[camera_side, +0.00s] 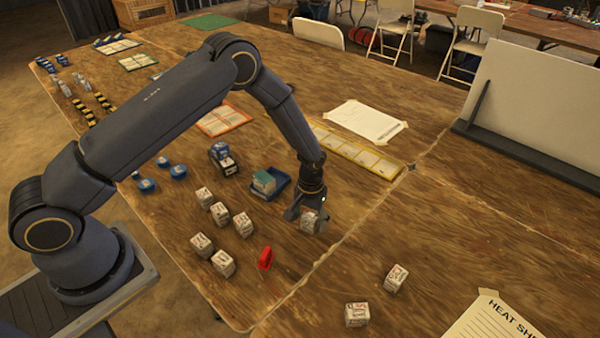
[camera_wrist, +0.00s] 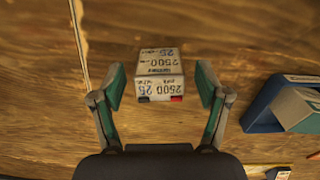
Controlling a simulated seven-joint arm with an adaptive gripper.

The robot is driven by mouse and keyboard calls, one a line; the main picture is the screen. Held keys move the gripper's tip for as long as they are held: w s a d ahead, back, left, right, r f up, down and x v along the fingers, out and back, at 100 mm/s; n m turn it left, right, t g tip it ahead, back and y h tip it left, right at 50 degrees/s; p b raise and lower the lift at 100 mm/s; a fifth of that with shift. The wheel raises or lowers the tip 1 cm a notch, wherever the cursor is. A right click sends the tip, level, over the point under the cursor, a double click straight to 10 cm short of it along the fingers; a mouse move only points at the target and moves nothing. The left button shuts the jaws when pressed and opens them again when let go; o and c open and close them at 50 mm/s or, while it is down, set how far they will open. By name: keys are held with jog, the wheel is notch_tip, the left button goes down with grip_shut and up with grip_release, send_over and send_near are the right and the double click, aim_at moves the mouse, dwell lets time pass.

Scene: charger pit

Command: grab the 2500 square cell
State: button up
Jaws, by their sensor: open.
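The 2500 square cell (camera_wrist: 159,72) is a white block printed "2500" and "25", with a black and a red patch at its lower edge in the wrist view. It rests on the wooden table. My gripper (camera_wrist: 161,88) is open, with one green-padded finger on each side of the cell and gaps showing between pads and cell. In the side view my gripper (camera_side: 307,215) is low over the table, and the cell (camera_side: 309,222) is partly hidden by the fingers.
Several similar white cells (camera_side: 243,224) stand left of my gripper, and two more (camera_side: 357,314) stand at the lower right. A red piece (camera_side: 265,258) lies nearby. A blue tray (camera_side: 283,181) with a teal-topped block (camera_side: 264,183) sits just behind.

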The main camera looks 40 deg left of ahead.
jog(key=shift+f, duration=0.15)
jog(key=c, duration=1.3)
